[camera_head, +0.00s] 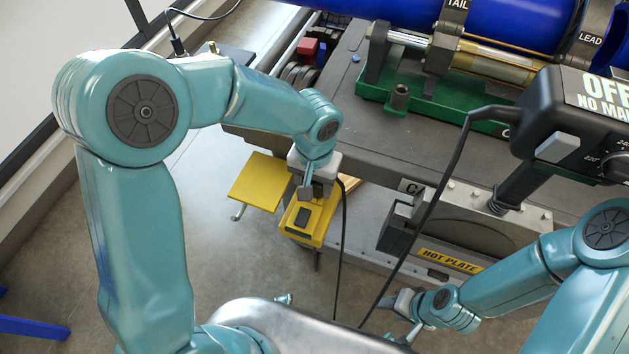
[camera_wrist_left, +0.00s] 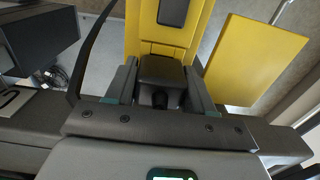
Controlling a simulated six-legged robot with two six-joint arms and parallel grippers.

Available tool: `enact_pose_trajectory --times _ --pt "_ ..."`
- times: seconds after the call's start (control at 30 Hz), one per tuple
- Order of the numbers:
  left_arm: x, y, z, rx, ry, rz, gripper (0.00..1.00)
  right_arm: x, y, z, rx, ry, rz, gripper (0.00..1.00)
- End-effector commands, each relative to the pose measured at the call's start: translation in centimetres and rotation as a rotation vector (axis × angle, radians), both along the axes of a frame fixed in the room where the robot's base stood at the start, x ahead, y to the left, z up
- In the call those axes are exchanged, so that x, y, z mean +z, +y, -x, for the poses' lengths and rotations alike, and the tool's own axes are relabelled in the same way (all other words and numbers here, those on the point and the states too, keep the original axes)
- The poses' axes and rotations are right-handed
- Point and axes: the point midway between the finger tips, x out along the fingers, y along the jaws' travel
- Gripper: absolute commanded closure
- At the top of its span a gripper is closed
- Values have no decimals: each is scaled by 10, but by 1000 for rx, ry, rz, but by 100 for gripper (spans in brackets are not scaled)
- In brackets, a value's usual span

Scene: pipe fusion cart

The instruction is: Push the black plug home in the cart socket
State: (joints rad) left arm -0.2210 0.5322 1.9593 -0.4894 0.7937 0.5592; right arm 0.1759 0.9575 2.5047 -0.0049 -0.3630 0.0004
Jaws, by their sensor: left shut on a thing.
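The yellow socket box (camera_head: 322,235) is on the near side of the cart, with its yellow lid (camera_head: 258,182) swung out to the left. My left gripper (camera_head: 308,192) is at the upper end of the box, pointing down. In the left wrist view my left gripper (camera_wrist_left: 160,92) is shut on the black plug (camera_wrist_left: 161,73), which lies between the teal fingertips against the yellow box (camera_wrist_left: 150,28). The seam between plug and socket is hidden, so its depth cannot be told. My right gripper (camera_head: 404,304) is low at the front, its jaws unclear.
A black cable (camera_head: 342,240) hangs beside the box. Another cable (camera_head: 437,205) runs down from the black control box (camera_head: 548,120). The hot plate unit (camera_head: 440,258) stands right of the socket box. Open floor (camera_head: 215,235) lies to the left.

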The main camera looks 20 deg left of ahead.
Motion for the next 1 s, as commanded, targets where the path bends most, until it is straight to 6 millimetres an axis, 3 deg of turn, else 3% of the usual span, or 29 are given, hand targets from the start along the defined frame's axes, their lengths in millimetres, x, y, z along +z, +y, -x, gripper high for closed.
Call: enact_pose_trajectory --times 1.0 --pt "-7 0 0 0 1 0 79 -8 0 0 0 0 0 57"
